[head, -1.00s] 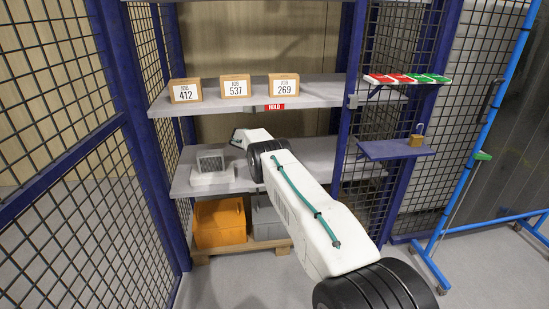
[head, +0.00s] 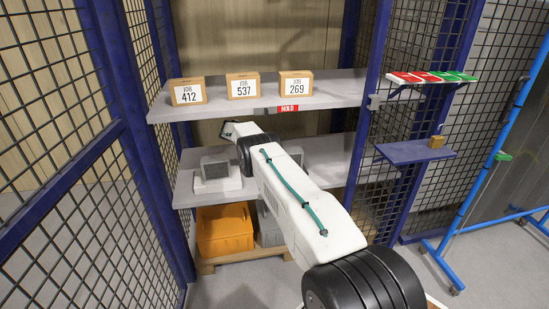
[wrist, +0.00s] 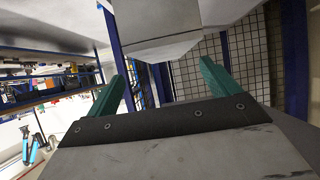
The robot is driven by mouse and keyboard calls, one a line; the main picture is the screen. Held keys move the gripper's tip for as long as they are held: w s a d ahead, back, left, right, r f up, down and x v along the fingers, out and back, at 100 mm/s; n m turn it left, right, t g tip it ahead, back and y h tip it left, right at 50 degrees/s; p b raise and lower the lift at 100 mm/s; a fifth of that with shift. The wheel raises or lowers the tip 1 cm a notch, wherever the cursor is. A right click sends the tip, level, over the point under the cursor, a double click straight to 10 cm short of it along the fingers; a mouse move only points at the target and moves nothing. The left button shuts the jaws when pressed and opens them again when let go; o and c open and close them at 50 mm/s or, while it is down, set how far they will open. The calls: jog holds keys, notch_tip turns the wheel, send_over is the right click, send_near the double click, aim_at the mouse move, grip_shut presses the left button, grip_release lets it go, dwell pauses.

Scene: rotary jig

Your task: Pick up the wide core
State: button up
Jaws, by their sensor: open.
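A grey block with a darker square face (head: 217,166) sits on a white base on the middle shelf, left of my arm; it may be the wide core, but no label shows. Part of another pale object (head: 295,154) shows behind my arm on the same shelf. In the wrist view my gripper (wrist: 162,76) is open, its two green fingers wide apart with nothing between them. A large pale grey block-like thing (wrist: 160,22) fills the top centre beyond the fingers; I cannot tell which object it is. In the head view my fingers are mostly hidden at the arm's far end.
Three boxes, 412 (head: 187,91), 537 (head: 243,86) and 269 (head: 296,91), stand on the upper shelf (head: 225,108). An orange bin (head: 224,232) is below. A blue post (head: 368,100) and mesh panel (head: 60,90) flank the shelves.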

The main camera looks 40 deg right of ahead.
jog(key=shift+w+d, duration=0.15)
jog(key=shift+w, duration=0.05)
jog(key=shift+s+d+f, duration=0.1)
jog(key=shift+d+f, duration=0.05)
jog(key=shift+d, duration=0.2)
jog(key=shift+s+d+f, duration=0.3)
jog(key=shift+d+f, duration=0.2)
jog(key=shift+f, duration=0.1)
jog(key=x, duration=0.4)
jog(key=shift+s+d+f, duration=0.1)
jog(key=shift+s+d, duration=0.1)
jog(key=shift+d, duration=0.05)
jog(key=c, duration=1.7)
jog(key=shift+c, duration=1)
